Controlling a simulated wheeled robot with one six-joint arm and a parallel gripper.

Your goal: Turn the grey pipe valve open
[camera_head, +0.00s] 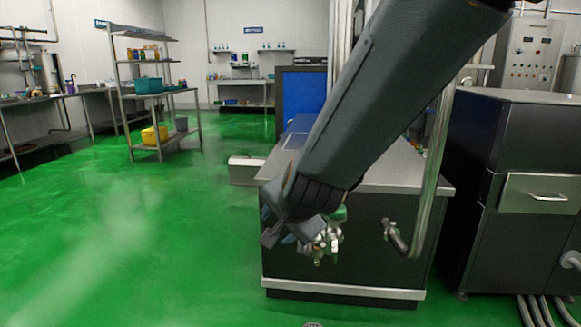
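A small metal valve fitting (325,246) with a green part (339,213) shows at the front of a dark cabinet, partly hidden behind the end of my arm. My gripper (283,236) is at the lower end of the dark arm, just left of this fitting and overlapping it in the picture. I cannot tell if they touch. The fingers are small and seen from behind, so their opening is unclear. To the right, a grey metal pipe (423,205) runs down and bends back to a dark end piece (388,229) by the cabinet front. I cannot tell which piece is the grey valve's handle.
The dark cabinet (350,265) with a steel top stands in front of me. A dark machine (521,145) with a drawer is close on the right, with pipes on the floor below. Green floor (130,235) is clear at left; shelves (146,92) stand farther back.

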